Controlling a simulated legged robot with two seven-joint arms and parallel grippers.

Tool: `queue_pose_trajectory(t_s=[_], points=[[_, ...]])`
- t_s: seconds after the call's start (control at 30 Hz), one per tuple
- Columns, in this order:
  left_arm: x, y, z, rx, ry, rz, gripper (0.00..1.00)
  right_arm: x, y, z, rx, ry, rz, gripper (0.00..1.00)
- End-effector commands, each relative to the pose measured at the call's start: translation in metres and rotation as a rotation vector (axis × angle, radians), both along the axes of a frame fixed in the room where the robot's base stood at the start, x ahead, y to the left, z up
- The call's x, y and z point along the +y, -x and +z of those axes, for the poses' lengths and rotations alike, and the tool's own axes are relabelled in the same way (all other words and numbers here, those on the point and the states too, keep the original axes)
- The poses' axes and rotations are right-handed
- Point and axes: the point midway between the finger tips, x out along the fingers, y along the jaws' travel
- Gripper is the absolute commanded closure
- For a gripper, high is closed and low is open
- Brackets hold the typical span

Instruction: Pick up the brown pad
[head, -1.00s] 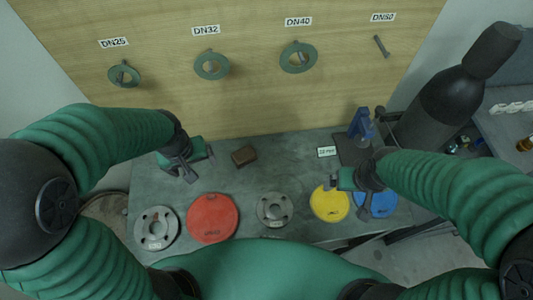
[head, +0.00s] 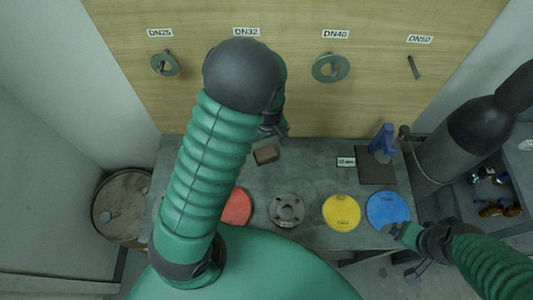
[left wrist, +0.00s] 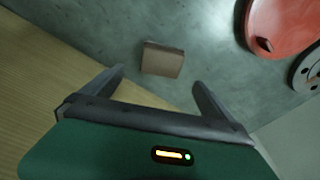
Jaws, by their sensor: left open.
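The brown pad (head: 265,155) is a small block lying on the grey table near its back edge, below the wooden board. It also shows in the left wrist view (left wrist: 162,60), ahead of and between the two fingers, apart from them. My left gripper (head: 276,130) is open and empty, just above and behind the pad in the head view; my arm partly hides it. The open fingers show in the left wrist view (left wrist: 158,82). My right gripper (head: 408,252) is by the blue disc at the front right; its jaw state is unclear.
The table (head: 315,165) holds a red disc (head: 237,207) partly hidden by my arm, a grey flange (head: 287,210), a yellow disc (head: 341,212) and a blue disc (head: 388,210). A blue tool (head: 382,142) stands at the back right. The wooden board (head: 290,85) rises behind.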

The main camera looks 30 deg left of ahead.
Motion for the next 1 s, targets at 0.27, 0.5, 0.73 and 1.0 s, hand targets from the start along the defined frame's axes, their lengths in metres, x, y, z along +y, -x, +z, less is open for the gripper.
queue_pose_trajectory(t_s=[0.27,0.5,0.73,1.0], points=[[-0.001,0.003,-0.034,0.003,0.001,0.001,0.02,0.0,0.0,0.009,0.0,0.0,-0.001,0.06],[-0.001,0.001,-0.067,-0.002,0.0,-0.001,0.02,0.0,0.0,0.012,0.0,0.0,-0.001,0.06],[-0.001,0.001,-0.067,-0.003,0.001,-0.001,0.08,0.0,0.0,0.012,0.0,0.0,-0.001,0.06],[-0.001,0.001,-0.067,-0.002,0.0,-0.001,0.44,0.0,0.0,0.012,0.0,0.0,0.0,0.06]])
